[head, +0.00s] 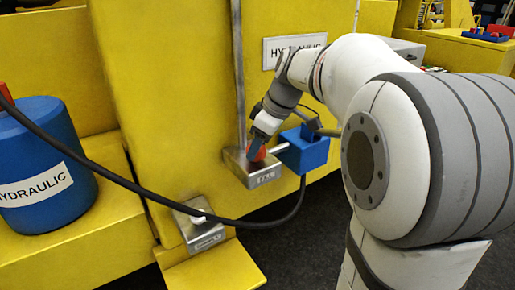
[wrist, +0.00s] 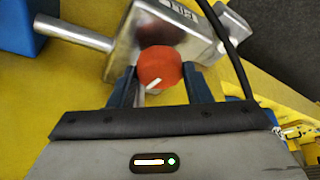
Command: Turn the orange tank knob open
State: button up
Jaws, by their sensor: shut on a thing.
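The orange knob (wrist: 160,68) sits on a metal block (wrist: 124,42) and has a white mark on its face, near its lower left edge in the wrist view. In the head view the knob (head: 257,153) is partly hidden by my gripper, on top of the metal block (head: 252,178). My gripper (wrist: 160,86) has its two blue fingers on either side of the knob and is shut on it. In the head view my gripper (head: 262,132) reaches down to the knob from above.
A blue box (head: 304,150) joins the metal block by a rod. A blue tank (head: 42,165) labelled HYDRAULIC stands at the left. A black hose (head: 150,192) runs below the block. A second metal block (head: 199,232) with a white knob sits lower. Yellow panels surround everything.

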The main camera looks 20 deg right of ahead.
jog(key=shift+n+g, duration=0.4)
jog(key=shift+n, duration=0.7)
jog(key=shift+y, duration=0.3)
jog(key=o, duration=1)
jog(key=v, duration=0.7)
jog(key=shift+r, duration=0.4)
